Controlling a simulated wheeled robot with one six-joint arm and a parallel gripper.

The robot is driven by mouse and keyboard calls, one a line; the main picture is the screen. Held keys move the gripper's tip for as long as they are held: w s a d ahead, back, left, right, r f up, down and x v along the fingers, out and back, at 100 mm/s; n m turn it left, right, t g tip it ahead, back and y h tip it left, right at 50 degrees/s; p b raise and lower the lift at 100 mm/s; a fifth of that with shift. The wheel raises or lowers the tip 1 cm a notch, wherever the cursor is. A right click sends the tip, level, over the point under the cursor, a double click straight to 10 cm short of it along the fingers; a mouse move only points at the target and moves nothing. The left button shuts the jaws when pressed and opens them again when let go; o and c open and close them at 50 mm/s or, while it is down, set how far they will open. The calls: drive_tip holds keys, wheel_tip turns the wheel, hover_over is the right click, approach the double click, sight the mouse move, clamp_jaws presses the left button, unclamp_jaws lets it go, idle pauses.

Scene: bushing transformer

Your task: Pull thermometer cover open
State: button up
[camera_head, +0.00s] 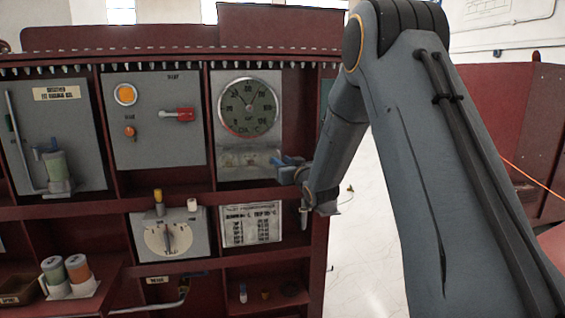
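The thermometer (250,107) is a round dial with a silver rim and a dark face. It is set in a light grey panel (230,185) in the upper right bay of the red cabinet. I cannot clearly make out the edges of its cover or any handle. My gripper (278,168), with blue fingers, is at the right edge of this panel, below and to the right of the dial. The fingers are small and seen from the side. I cannot tell whether they touch the panel or hold anything.
A panel with an orange lamp and red switch (180,115) is left of the thermometer. Below are a rotary dial box (168,236) and a printed sign (251,226). Cabinet dividers frame the bays. Pale open floor (365,265) lies right of the cabinet.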

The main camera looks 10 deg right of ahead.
clamp_jaws()
idle(1.3)
